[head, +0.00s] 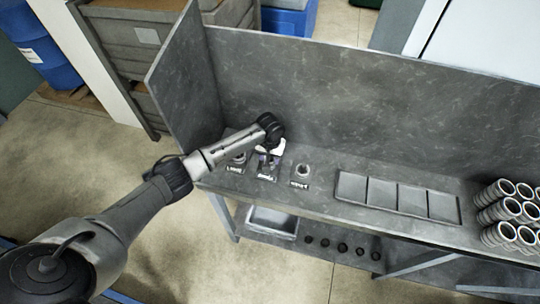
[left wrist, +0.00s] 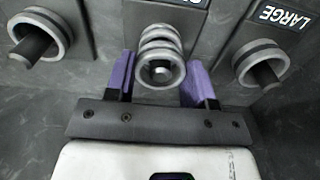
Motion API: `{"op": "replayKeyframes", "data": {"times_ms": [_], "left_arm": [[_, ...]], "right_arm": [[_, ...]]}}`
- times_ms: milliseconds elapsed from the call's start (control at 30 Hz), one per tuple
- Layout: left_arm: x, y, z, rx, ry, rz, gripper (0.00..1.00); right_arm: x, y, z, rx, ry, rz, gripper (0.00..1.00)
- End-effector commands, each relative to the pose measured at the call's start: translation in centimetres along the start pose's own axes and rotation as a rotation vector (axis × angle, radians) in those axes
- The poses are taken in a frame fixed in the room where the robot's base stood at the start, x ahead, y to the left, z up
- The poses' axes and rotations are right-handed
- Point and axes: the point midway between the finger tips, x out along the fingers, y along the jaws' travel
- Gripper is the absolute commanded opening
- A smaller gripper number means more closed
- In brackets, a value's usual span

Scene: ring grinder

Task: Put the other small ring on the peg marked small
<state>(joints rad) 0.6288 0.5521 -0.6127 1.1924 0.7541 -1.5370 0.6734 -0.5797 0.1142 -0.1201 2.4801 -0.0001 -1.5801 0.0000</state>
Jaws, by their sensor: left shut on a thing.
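My left gripper (head: 268,152) is over the middle of three short pegs on the bench. In the left wrist view its purple fingers (left wrist: 160,82) are shut on a grey metal ring (left wrist: 160,75), one finger on each side. The ring is around the end of the middle peg (left wrist: 161,71), with more ring edges stacked behind it. The middle peg's label is cut off in the wrist view and too small to read in the head view. My right gripper is not in view.
The peg marked LARGE (left wrist: 267,73) carries a ring, as does the peg at the other side (left wrist: 34,43). An empty four-part tray (head: 396,197) lies to the right in the head view. Stacked rings (head: 508,212) stand at the far right. A grey panel (head: 350,95) rises behind.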

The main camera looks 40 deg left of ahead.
Motion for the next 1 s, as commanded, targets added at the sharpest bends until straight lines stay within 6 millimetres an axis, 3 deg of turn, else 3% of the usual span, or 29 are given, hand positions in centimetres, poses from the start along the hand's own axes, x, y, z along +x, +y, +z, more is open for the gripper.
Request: {"op": "replayKeyframes", "data": {"times_ms": [1000], "left_arm": [[1.3,0.0,0.0,0.000,0.000,0.001,0.24]], "right_arm": [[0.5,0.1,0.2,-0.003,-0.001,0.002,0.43]]}}
